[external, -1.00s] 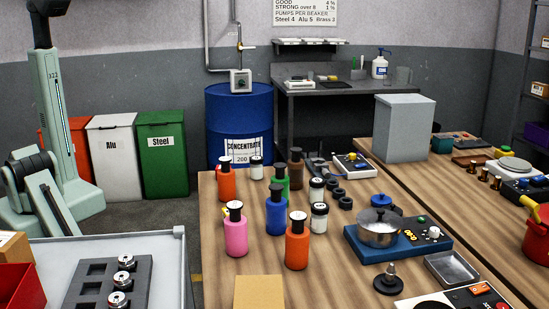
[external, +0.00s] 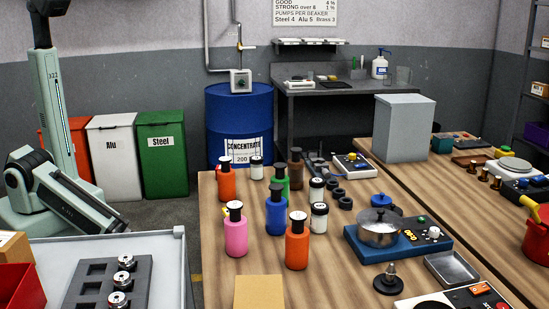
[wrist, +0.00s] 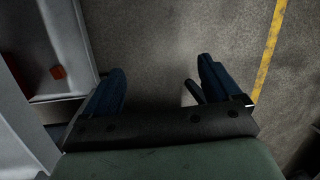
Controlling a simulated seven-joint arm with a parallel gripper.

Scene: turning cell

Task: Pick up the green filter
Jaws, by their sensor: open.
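I cannot make out anything that is surely a green filter. The nearest match is a green bottle-shaped piece (external: 282,181) with a dark cap, standing on the wooden bench behind a blue one, which partly covers it. In the wrist view my gripper (wrist: 158,92) is open, its two dark blue fingers wide apart with nothing between them. It is above the bare grey floor. In the external view my arm is at the far left, well away from the green piece, and the fingers cannot be made out.
Orange, pink, blue (external: 276,214) and brown capped bottles crowd around the green piece, with white jars to its right. A grey table (external: 165,262) with a dark tray of metal parts stands between my arm and the bench. A yellow floor line (wrist: 268,50) shows in the wrist view.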

